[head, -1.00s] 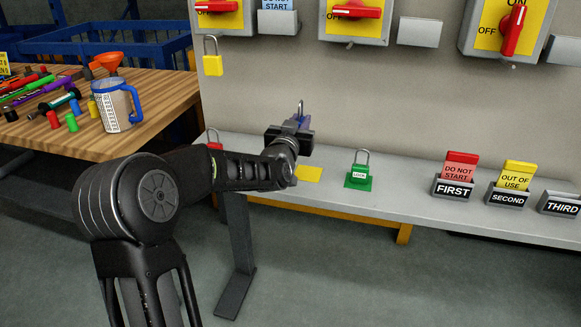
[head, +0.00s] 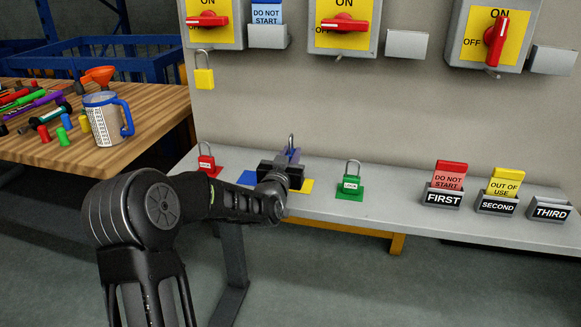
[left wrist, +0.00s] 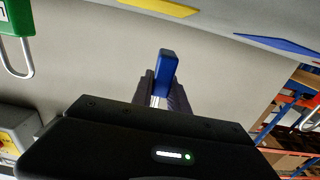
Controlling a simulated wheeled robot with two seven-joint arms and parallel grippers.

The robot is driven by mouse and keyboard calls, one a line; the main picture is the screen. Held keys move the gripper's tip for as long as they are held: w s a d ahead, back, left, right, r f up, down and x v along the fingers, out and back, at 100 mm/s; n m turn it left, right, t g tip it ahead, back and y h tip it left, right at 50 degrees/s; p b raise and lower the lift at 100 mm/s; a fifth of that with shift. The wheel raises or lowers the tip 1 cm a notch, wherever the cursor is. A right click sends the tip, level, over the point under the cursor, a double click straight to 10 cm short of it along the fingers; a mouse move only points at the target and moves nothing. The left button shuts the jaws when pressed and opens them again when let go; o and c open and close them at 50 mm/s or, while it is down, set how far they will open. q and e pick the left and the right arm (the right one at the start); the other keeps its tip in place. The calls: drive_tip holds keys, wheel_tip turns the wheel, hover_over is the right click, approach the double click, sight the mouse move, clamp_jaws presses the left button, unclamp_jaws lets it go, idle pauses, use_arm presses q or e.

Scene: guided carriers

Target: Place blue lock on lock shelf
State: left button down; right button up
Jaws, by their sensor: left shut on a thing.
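My left gripper (head: 284,170) is shut on the blue lock (head: 293,156), low over the shelf (head: 395,203). The lock's shackle points up in the head view; the jaws hide part of its body. In the left wrist view the blue lock (left wrist: 168,68) shows between the fingers, apart from the mats. A blue mat (head: 246,178) lies left of the gripper, partly hidden by my arm; it shows bare in the left wrist view (left wrist: 276,43). A yellow mat (head: 306,185) lies just right of the gripper. My right gripper is not in view.
A red lock (head: 206,164) stands left of the blue mat, and a green lock (head: 351,184) stands on a green mat to the right. A yellow lock (head: 204,77) hangs on the panel. Tag holders (head: 443,199) stand farther right. A wooden table (head: 150,120) is at the left.

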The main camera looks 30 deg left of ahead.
use_arm(q)
drive_tip(key=shift+f, duration=1.85)
drive_tip(key=shift+f+b, duration=0.25)
drive_tip(key=shift+b, duration=0.15)
drive_tip(key=c, duration=1.3)
unclamp_jaws()
drive_tip(key=shift+r, duration=0.1)
drive_tip(key=shift+r+p, duration=0.25)
drive_tip(key=shift+p, duration=0.2)
drive_tip(key=b+v, duration=0.1)
drive_tip(key=v, duration=1.1)
drive_tip(key=shift+f, duration=0.15)
